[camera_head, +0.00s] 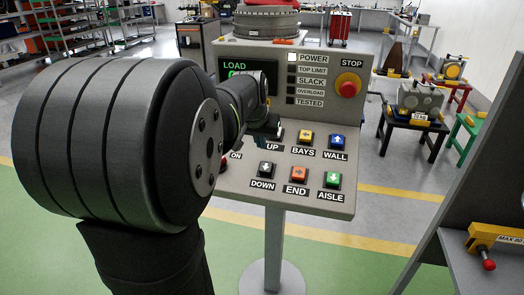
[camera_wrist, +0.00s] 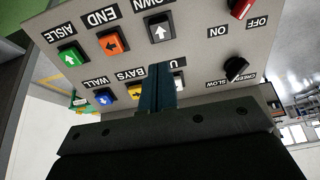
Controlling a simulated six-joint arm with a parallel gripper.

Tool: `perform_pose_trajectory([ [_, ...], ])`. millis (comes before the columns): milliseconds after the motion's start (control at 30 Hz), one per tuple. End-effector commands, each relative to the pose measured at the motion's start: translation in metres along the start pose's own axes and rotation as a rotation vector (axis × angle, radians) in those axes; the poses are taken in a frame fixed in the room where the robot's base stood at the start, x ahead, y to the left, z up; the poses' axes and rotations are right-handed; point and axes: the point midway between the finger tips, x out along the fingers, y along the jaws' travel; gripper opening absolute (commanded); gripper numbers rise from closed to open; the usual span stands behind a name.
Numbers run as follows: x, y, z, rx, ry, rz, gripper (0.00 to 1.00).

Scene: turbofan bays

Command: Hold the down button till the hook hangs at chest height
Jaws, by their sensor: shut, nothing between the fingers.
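The DOWN button (camera_head: 267,170) is dark with a white arrow, in the lower row of the grey control panel (camera_head: 224,180). In the wrist view, which shows the panel upside down, the DOWN button (camera_wrist: 160,28) is at the top, uncovered. My gripper (camera_head: 270,132) is shut and empty over the UP button's place. In the wrist view the closed fingers (camera_wrist: 155,75) point between the DOWN and UP buttons and partly cover the UP button (camera_wrist: 180,82). I cannot tell whether the fingertips touch the panel. No hook is in view.
Beside DOWN are END (camera_head: 299,174) and AISLE (camera_head: 333,180); BAYS (camera_head: 305,136) and WALL (camera_head: 337,142) sit above. A red STOP knob (camera_head: 348,85) is upper right. The POWER lamp (camera_head: 292,57) is white. The LOAD display (camera_head: 240,70) is partly hidden by my arm.

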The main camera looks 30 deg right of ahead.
Motion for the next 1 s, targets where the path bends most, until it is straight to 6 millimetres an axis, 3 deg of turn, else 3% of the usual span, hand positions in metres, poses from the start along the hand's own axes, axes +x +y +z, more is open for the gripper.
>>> perform_pose_trajectory([
  [500,0.104,0.000,0.002,0.000,-0.004,0.000,0.00],
  [700,0.124,0.000,0.002,0.000,-0.002,-0.001,0.00],
  [1000,0.129,0.000,0.002,0.000,-0.001,-0.001,0.00],
])
